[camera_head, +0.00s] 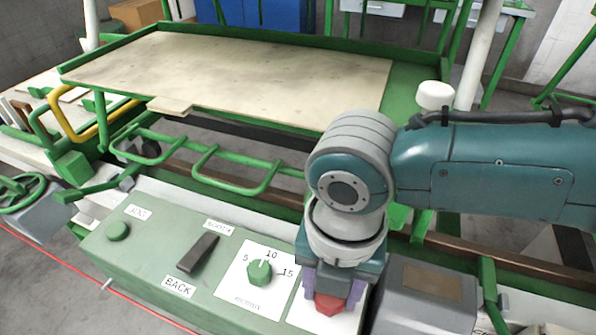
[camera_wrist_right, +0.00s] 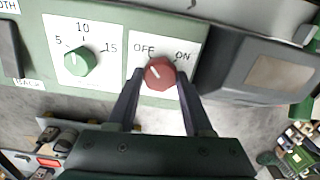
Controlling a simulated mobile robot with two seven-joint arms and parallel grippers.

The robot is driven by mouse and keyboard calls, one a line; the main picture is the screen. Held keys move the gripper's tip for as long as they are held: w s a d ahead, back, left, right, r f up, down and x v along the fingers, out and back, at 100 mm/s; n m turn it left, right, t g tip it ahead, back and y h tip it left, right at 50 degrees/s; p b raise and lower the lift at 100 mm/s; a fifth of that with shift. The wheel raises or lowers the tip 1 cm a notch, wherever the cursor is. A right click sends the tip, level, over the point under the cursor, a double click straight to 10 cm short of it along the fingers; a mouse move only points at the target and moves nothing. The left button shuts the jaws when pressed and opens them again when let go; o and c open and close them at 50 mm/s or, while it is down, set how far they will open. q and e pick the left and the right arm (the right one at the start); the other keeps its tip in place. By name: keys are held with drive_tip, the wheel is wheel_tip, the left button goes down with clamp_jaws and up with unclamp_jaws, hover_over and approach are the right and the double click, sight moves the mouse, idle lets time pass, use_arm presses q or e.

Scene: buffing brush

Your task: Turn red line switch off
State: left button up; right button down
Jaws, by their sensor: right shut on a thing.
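The red line switch is a red rotary knob (camera_head: 329,305) on a white plate at the right end of the green control panel (camera_head: 150,262). In the right wrist view the red knob (camera_wrist_right: 160,74) sits below the labels OFF, on the left, and ON, on the right. A small pale mark shows on the knob's left part, towards the OFF side. My right gripper (camera_head: 330,293) reaches down from above and is shut on the knob, one purple finger on each side; its fingers also show in the right wrist view (camera_wrist_right: 159,88). My left gripper is not in view.
A green dial (camera_head: 262,274) marked 5, 10, 15 and a dark lever (camera_head: 198,254) stand left of the knob. A green button (camera_head: 118,231) is farther left. A grey box (camera_head: 425,295) stands close on the right. A large board (camera_head: 240,75) lies behind.

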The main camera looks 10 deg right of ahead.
idle(0.6)
drive_tip(key=shift+c, duration=1.5)
unclamp_jaws()
drive_tip(key=shift+r, duration=0.15)
wheel_tip(320, 180, up, 20)
drive_tip(key=p, duration=0.4)
